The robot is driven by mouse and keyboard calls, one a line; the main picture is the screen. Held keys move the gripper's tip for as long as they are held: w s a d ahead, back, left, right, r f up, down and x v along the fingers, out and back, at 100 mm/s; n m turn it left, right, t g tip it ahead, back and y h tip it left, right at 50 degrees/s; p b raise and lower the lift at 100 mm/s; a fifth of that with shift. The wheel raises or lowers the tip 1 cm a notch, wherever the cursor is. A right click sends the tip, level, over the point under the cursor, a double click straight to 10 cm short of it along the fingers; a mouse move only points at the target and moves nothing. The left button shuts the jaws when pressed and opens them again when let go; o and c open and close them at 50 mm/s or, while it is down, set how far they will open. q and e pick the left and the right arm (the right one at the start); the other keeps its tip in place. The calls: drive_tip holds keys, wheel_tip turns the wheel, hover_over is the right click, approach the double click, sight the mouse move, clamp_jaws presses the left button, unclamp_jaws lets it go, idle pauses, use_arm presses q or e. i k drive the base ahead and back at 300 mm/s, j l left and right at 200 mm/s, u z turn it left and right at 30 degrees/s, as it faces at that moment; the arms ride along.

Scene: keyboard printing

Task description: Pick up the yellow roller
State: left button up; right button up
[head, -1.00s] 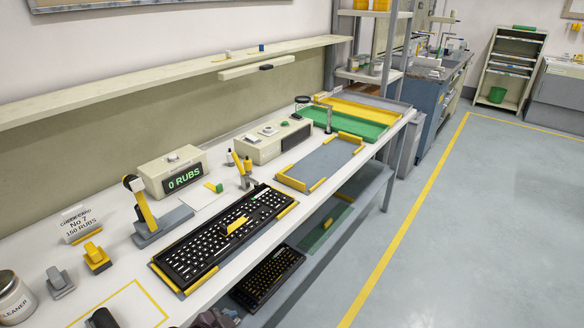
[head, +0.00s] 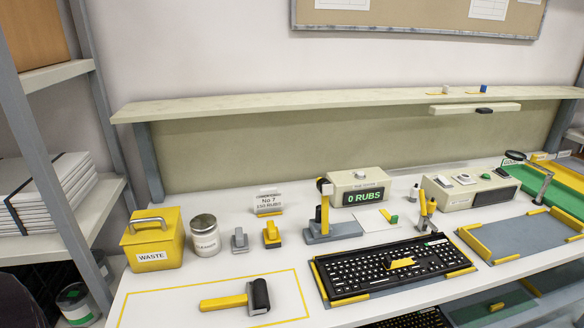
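A roller with a yellow handle and a black drum (head: 236,299) lies on the white bench top at the front left. It is inside a yellow-outlined rectangle (head: 133,293). Its handle points left and its drum is at the right end. Neither of my grippers shows in the head view.
A yellow WASTE box (head: 153,240), a CLEANER jar (head: 204,236), and a grey (head: 239,240) and a yellow (head: 271,234) small block stand behind the rectangle. A black keyboard (head: 390,269) lies to the right. A yellow-armed stand (head: 326,220) is behind it. A shelf rack (head: 47,75) rises at the left.

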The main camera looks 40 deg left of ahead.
sight(215, 304)
drive_tip(key=u, duration=1.55)
drive_tip(key=z, duration=0.1)
drive_tip(key=k+l, duration=0.05)
